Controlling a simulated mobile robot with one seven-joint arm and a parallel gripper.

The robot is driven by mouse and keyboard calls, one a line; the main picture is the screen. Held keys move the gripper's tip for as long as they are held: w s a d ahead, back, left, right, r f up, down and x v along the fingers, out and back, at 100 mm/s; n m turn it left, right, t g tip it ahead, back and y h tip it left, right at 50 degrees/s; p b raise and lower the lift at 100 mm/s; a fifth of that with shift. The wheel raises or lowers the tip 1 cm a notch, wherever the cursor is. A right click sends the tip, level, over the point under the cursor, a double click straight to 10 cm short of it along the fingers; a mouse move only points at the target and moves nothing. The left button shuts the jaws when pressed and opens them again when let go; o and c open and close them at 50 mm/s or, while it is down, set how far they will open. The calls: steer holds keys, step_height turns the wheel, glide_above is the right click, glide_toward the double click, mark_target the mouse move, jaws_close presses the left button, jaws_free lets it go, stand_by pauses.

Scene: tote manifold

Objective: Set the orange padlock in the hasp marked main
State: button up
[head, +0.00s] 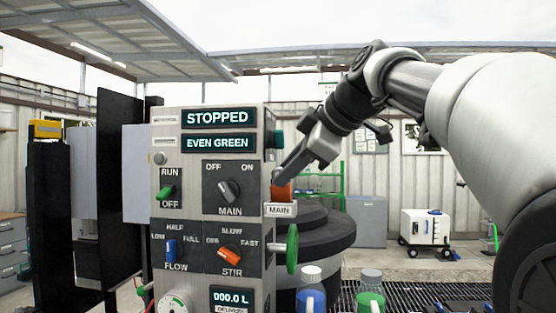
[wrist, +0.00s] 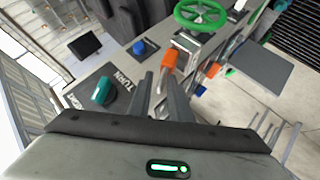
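The orange padlock (head: 281,191) is at the tip of my gripper (head: 280,178), just above the white MAIN label (head: 280,210) on the right side of the control cabinet. In the wrist view, the padlock (wrist: 168,61) shows between and just past the fingertips of my gripper (wrist: 160,77). The fingers appear closed on it, with a narrow gap between them. A grey and white fitting lies right beyond the padlock. The hasp and the shackle are too small and too covered to tell whether they are engaged.
The cabinet front carries a MAIN switch (head: 229,191), a blue FLOW knob (head: 171,248) and an orange STIR knob (head: 230,254). A green handwheel (head: 292,249) sticks out below the label. A teal knob (wrist: 103,90) and blue knob (wrist: 140,47) sit on the side face.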

steer(key=shift+o, duration=0.9)
steer(key=shift+w+f, duration=0.1)
steer(key=shift+w, duration=0.1)
steer(key=shift+r, duration=0.2)
steer(key=shift+s+d+r, duration=0.15)
steer(key=p+v, duration=0.1)
steer(key=v, duration=1.6)
steer(key=shift+p, duration=0.3)
steer(key=shift+s, duration=0.1)
